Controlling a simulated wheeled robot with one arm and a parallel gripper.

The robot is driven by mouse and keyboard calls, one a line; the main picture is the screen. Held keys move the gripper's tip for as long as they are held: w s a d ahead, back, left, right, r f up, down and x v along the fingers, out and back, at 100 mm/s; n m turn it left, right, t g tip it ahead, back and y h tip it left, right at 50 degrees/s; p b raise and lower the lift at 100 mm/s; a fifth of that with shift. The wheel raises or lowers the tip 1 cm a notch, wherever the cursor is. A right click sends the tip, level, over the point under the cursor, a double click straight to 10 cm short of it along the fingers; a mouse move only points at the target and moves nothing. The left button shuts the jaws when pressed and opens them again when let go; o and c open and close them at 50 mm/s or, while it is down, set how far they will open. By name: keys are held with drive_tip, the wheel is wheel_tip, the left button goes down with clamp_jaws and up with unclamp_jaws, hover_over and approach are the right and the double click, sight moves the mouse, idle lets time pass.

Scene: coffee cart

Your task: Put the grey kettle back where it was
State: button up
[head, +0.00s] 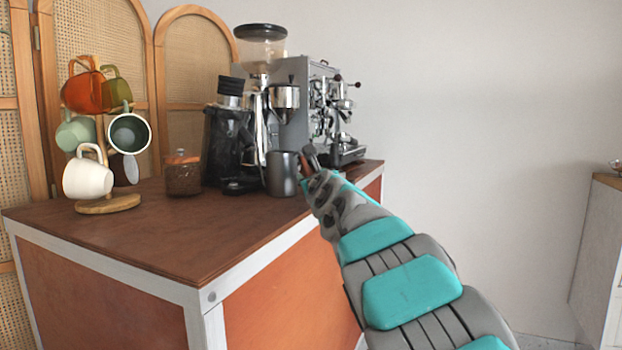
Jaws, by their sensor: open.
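The grey kettle, a plain dark grey metal jug (283,175), stands upright on the brown cart top (170,235), near its right edge and in front of the coffee machines. My gripper (308,158) is at the jug's right side, close to its upper part. The jaws are open. The arm and wrist hide most of the fingers, and I cannot tell whether they touch the jug or surround a handle.
A grinder (262,60) and an espresso machine (322,105) stand behind the jug. The cart top's front is clear.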

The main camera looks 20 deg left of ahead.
drive_tip(key=b+v, duration=0.7)
drive_tip(key=v, duration=0.4)
drive_tip(key=shift+d, duration=0.1)
